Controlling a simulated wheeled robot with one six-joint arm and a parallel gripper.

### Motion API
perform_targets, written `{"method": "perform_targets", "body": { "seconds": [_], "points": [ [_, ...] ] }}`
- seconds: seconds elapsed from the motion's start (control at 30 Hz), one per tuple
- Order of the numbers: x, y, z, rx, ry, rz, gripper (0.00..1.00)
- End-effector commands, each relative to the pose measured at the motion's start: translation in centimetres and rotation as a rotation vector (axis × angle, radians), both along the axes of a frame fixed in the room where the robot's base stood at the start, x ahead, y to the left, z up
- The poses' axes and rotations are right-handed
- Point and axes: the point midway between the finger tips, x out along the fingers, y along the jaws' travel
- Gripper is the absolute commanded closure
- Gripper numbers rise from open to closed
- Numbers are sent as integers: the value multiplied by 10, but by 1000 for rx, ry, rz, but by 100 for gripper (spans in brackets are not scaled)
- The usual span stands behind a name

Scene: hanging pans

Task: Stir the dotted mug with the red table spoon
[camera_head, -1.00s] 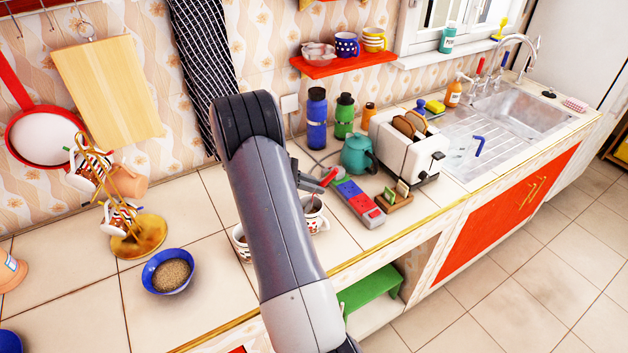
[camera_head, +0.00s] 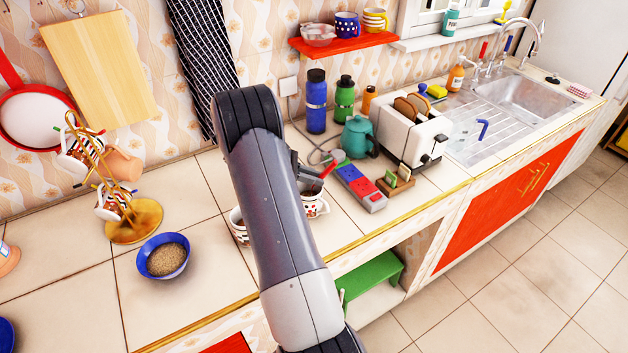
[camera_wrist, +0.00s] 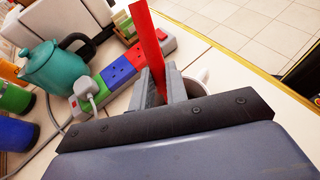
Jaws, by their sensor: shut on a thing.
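My gripper (camera_wrist: 160,88) is shut on the red spoon (camera_wrist: 147,40), whose handle sticks up between the fingers in the wrist view. In the head view the red spoon (camera_head: 334,162) shows beside my arm, over a white mug with red markings (camera_head: 318,208) on the counter. That mug's white rim (camera_wrist: 203,76) shows behind the fingers in the wrist view. The spoon's lower end is hidden, so I cannot tell how deep it sits. A blue mug with white dots (camera_head: 346,25) stands on the red wall shelf.
A second mug (camera_head: 237,226) is partly hidden behind my arm. A power strip (camera_head: 360,188), teal teapot (camera_head: 358,138) and white toaster (camera_head: 408,135) stand close by on the right. A blue bowl (camera_head: 163,256) and gold mug tree (camera_head: 132,222) are on the left.

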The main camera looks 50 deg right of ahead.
Motion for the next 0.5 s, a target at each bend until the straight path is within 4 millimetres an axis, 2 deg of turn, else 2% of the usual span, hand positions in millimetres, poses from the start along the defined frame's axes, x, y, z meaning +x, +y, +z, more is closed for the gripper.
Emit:
{"method": "perform_targets", "body": {
  "seconds": [0.1,0.2,0.33,0.5],
  "points": [
    [2,12,0,1,1,3,100],
    [-8,16,0,1,1,0,100],
    [-16,6,0,0,0,-2,100],
    [-2,-1,-1,-1,-2,1,100]
  ]
}}
